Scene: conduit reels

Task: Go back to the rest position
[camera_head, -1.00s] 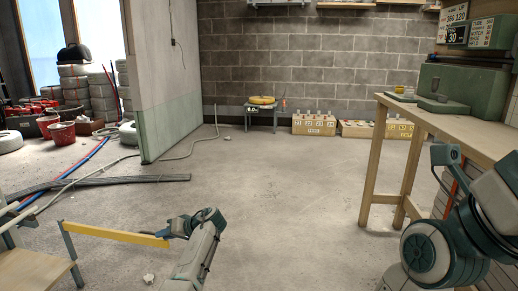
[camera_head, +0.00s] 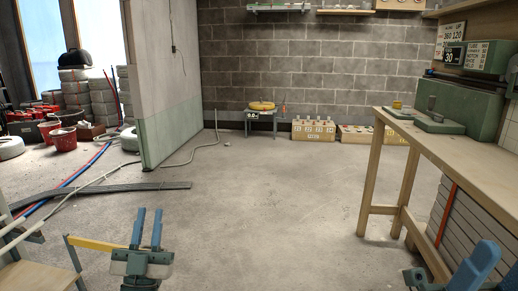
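My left gripper (camera_head: 148,212) is at the bottom left of the head view. Its two blue fingers point up and away and stand apart, with nothing between them. It overlaps the right end of a yellow bar (camera_head: 95,243) in the picture; I cannot tell if they touch. My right gripper is only partly in view at the bottom right corner, where a blue finger (camera_head: 474,268) shows in front of the bench's lower part. The rest of it is cut off by the frame, so its opening and grip are hidden.
A wooden workbench (camera_head: 456,146) with a green machine stands at the right. A wooden table (camera_head: 33,274) is at the lower left. Grey trunking (camera_head: 120,187) and hoses lie on the left floor. A stool with a yellow reel (camera_head: 262,105) stands far back. The middle floor is clear.

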